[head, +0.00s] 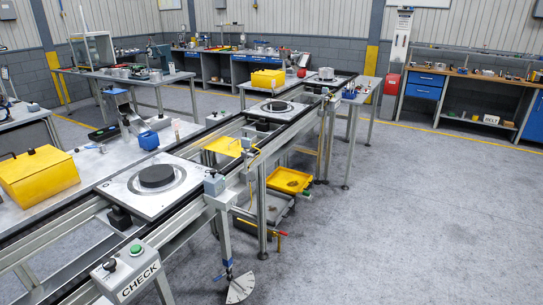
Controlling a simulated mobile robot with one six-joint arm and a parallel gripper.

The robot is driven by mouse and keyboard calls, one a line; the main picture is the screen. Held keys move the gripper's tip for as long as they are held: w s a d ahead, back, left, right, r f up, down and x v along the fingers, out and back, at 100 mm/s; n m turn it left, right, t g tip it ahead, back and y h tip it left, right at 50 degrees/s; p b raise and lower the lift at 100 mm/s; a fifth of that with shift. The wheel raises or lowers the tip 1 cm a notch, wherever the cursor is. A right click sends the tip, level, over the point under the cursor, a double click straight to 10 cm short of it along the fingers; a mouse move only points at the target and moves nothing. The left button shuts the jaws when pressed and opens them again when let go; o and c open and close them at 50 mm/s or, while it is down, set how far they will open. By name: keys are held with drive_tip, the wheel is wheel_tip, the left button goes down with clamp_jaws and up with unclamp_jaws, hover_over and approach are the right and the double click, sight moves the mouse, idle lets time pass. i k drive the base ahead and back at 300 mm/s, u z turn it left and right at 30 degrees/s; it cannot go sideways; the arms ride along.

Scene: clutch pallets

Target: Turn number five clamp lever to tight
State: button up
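No part of my gripper shows in the head view. A conveyor line (180,238) runs from the lower left to the back centre. It carries square pallets, a near one (125,185) and a farther one (297,106), each with a dark round disc on it. A grey post (223,235) hangs at the line's near side, with a small box (214,184) on top and a white fan-shaped dial plate (241,288) at its foot. A red-tipped lever (282,235) sticks out beside it. I cannot read a number five on any of them.
A CHECK button box (128,272) stands at the line's near end. Yellow cases (40,175) and a yellow tray (288,180) lie along the line. Workbenches (470,78) line the back. The grey floor (430,220) at the right is clear.

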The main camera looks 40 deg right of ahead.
sight(253, 155)
drive_tip(key=z, duration=4.55)
drive_tip(key=i, duration=0.1)
drive_tip(key=u, duration=3.35)
drive_tip(key=i, duration=0.65)
drive_tip(key=u, duration=0.95)
